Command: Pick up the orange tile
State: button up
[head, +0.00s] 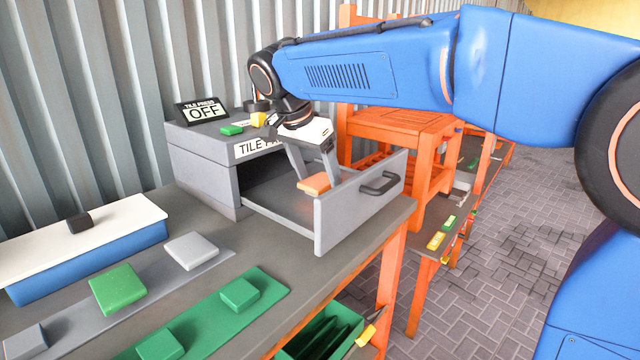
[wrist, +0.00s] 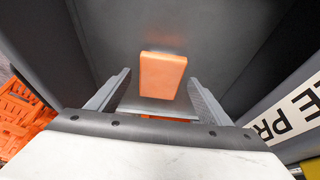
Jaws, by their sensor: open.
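The orange tile (head: 314,183) is in the open grey drawer (head: 342,222) of the tile press (head: 205,165). My gripper (head: 318,178) reaches down into the drawer from above, with its fingers on either side of the tile in the head view. In the wrist view the orange tile (wrist: 163,75) shows just ahead of and between the two open fingers of my gripper (wrist: 157,85). I cannot tell whether either finger touches it.
The drawer's front wall with a dark handle (head: 380,183) stands close to the gripper. On the bench are a green tile (head: 117,289), a white tile (head: 191,250) and a green strip with green tiles (head: 240,294).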

jog(key=c, duration=1.2)
jog(key=shift+o, duration=0.2)
jog(key=shift+r, duration=0.1)
